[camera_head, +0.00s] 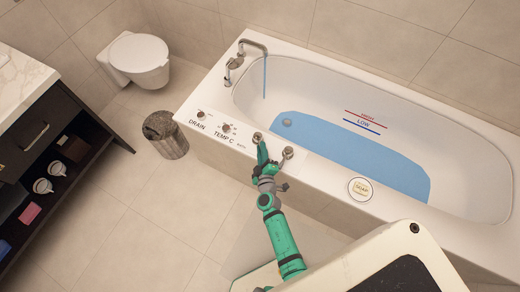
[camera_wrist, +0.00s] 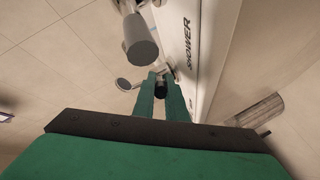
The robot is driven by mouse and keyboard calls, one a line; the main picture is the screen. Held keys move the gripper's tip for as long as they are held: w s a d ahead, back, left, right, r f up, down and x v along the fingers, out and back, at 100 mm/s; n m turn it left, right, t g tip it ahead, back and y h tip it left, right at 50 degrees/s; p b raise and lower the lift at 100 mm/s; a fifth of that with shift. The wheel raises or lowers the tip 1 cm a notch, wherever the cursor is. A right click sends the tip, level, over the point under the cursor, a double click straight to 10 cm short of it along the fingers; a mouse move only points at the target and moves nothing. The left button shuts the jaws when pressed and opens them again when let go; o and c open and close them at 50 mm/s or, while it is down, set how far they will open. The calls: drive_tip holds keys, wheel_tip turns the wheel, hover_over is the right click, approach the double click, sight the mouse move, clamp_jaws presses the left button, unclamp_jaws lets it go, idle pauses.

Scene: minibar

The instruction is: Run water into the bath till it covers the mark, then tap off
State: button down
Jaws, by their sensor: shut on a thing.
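The white bath (camera_head: 457,210) holds blue water (camera_head: 350,157). Its surface lies a little below the blue LOW line (camera_head: 362,126) on the far inner wall; the red HIGH line (camera_head: 366,112) is above that. A thin blue stream (camera_head: 265,78) falls from the spout (camera_head: 253,43). My gripper (camera_head: 262,149) is at the metal tap knob (camera_head: 257,138) on the bath's near rim. In the wrist view, my gripper (camera_wrist: 160,84) has its green fingers shut around a dark part of the knob, mostly hidden.
The shower knob (camera_head: 288,152) stands close to the right of my gripper. The temperature knob (camera_head: 226,127) and drain knob (camera_head: 200,113) are to the left. A soap dish (camera_head: 361,188) sits on the rim. A bin (camera_head: 166,137) stands left of the bath; nearby floor is clear.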

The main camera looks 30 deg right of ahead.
drive_tip(key=shift+a, duration=0.1)
drive_tip(key=c, duration=1.8)
unclamp_jaws()
drive_tip(key=v, duration=1)
drive_tip(key=shift+s, duration=0.35)
drive_tip(key=shift+r, duration=0.15)
